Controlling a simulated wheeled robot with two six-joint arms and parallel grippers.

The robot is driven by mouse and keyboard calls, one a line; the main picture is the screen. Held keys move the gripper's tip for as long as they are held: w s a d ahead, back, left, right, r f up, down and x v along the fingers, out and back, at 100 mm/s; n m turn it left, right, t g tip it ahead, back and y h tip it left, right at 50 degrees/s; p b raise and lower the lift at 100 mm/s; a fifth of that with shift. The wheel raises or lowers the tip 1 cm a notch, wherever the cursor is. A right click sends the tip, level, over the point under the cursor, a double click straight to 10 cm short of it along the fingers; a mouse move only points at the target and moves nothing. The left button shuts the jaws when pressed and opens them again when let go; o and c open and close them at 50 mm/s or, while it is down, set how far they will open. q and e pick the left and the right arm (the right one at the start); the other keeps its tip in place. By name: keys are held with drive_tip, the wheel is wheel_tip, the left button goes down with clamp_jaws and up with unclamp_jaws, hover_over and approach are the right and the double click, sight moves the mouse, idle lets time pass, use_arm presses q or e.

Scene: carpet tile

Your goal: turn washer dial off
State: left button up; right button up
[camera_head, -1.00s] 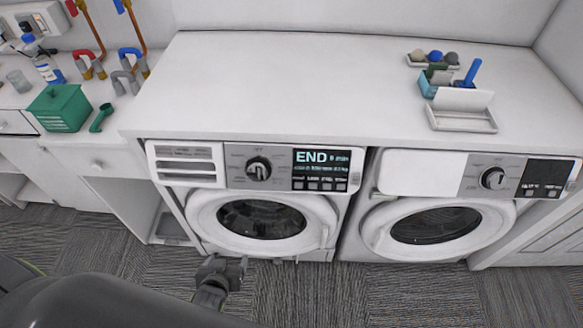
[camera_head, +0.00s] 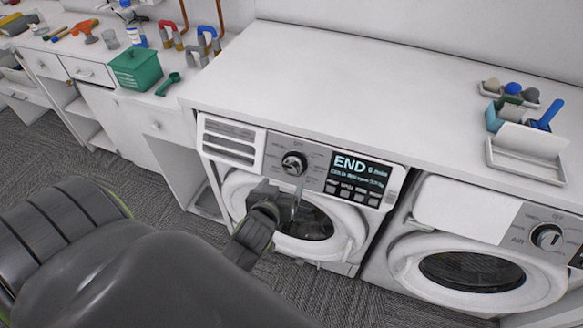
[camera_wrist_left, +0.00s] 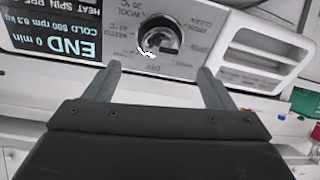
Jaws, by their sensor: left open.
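The washer dial (camera_head: 294,163) is a round silver and dark knob on the left machine's control panel, left of a display (camera_head: 358,172) that reads END. In the left wrist view the dial (camera_wrist_left: 160,38) sits just beyond my fingertips, centred between them, with the panel upside down. My left gripper (camera_head: 283,198) is in front of the washer door, just below the dial. In the left wrist view the left gripper (camera_wrist_left: 160,70) is open, its two fingers apart with nothing between them and not touching the dial. My right gripper is not in view.
A second machine (camera_head: 474,268) with its own dial (camera_head: 546,237) stands to the right. A white countertop (camera_head: 340,85) overhangs both panels. A green box (camera_head: 137,69) sits on the left counter, and a tray (camera_head: 525,160) lies at the counter's right.

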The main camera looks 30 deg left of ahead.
sight(291, 169)
use_arm(q)
drive_tip(key=b+x, duration=0.4)
drive_tip(key=x, duration=0.4)
drive_tip(key=shift+w+a+f, duration=0.1)
drive_tip(key=shift+w+f, duration=0.15)
drive_tip(key=shift+f, duration=0.05)
drive_tip(key=shift+w+a+b, duration=0.15)
drive_tip(key=shift+w+b, duration=0.2)
drive_tip(key=shift+b, duration=0.05)
drive_tip(key=c, duration=1)
